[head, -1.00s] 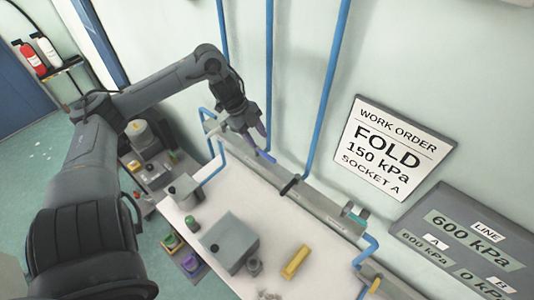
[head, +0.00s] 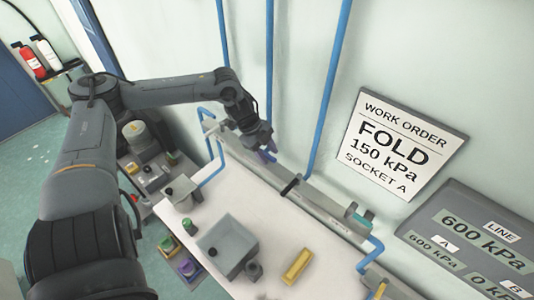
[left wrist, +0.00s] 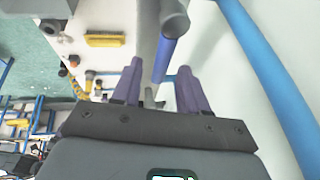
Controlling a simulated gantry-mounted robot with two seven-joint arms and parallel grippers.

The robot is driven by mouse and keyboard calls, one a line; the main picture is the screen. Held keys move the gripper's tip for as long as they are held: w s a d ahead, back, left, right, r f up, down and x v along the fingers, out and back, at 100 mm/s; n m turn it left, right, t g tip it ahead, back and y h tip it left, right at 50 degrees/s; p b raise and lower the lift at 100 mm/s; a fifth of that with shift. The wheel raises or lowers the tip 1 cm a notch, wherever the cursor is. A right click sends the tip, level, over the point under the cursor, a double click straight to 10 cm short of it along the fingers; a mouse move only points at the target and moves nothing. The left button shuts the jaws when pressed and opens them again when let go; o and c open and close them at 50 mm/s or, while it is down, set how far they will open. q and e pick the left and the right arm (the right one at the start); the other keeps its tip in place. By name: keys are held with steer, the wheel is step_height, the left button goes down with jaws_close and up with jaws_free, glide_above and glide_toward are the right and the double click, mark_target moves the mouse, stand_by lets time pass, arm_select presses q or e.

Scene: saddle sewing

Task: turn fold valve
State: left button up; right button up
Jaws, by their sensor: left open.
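My left gripper (head: 266,156) is over the grey rail along the wall at the back of the table. Its purple fingers are open and largely hidden behind its body in the head view. In the left wrist view the two fingers (left wrist: 157,88) stand apart. A blue rod (left wrist: 164,58), joined to a grey pipe end, shows between and beyond them. I cannot tell if it touches either finger, or if it is the fold valve's handle. A black lever (head: 291,186) sits on the rail right of the gripper. My right gripper is not in view.
Blue pipes (head: 328,95) run down the wall close to the left gripper. A grey box (head: 234,246) and a yellow bar (head: 297,265) are on the white table. A work order sign (head: 395,145) reads FOLD 150 kPa, SOCKET A. The pressure panel (head: 475,238) shows LINE 600 kPa.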

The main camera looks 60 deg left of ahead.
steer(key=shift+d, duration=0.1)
arm_select(q)
jaws_close()
stand_by(0.4)
